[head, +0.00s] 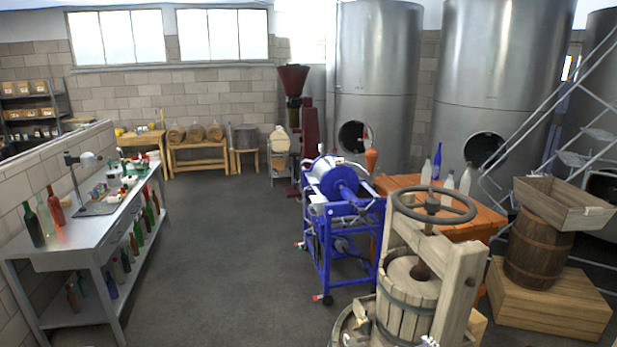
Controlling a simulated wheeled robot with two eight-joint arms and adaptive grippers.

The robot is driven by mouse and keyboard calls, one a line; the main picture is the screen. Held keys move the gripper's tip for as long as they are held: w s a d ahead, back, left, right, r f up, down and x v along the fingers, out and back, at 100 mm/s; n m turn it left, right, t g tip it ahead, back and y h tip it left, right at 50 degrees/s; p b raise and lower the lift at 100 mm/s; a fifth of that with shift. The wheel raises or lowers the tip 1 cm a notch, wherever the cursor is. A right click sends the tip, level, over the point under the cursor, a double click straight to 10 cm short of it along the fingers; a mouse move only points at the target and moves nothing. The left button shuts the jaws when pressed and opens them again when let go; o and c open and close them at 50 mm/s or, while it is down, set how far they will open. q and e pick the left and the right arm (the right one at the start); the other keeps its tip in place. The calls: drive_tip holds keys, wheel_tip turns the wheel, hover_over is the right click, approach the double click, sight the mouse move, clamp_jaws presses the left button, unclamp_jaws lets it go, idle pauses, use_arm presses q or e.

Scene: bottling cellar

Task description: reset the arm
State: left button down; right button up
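Neither of my grippers nor either of my arms shows in the head view. I cannot see how the arms are posed or whether the grippers hold anything. The view looks out over the cellar room, with nothing of mine that I can make out in it.
A steel workbench (92,232) with bottles stands at the left. A wooden basket press (408,290) is close at the lower right, with a blue machine (340,205) behind it. Crates and a barrel (537,250) stand far right. The grey floor (220,250) between is clear.

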drive_tip(key=s+a+f+m+g+b, duration=0.1)
drive_tip(key=s+f+b, duration=0.3)
drive_tip(key=f, duration=0.5)
drive_tip(key=s+a+f+m+g+y+b, duration=0.1)
drive_tip(key=s+f+b, duration=0.3)
drive_tip(key=f, duration=0.5)
drive_tip(key=s+a+f+m+g+y+b, duration=0.1)
drive_tip(key=s+f+g+b, duration=0.1)
drive_tip(key=s+f+b, duration=0.2)
wheel_tip(320, 180, down, 5)
drive_tip(key=b, duration=0.3)
drive_tip(key=shift+a+b, duration=0.3)
drive_tip(key=shift+a, duration=0.1)
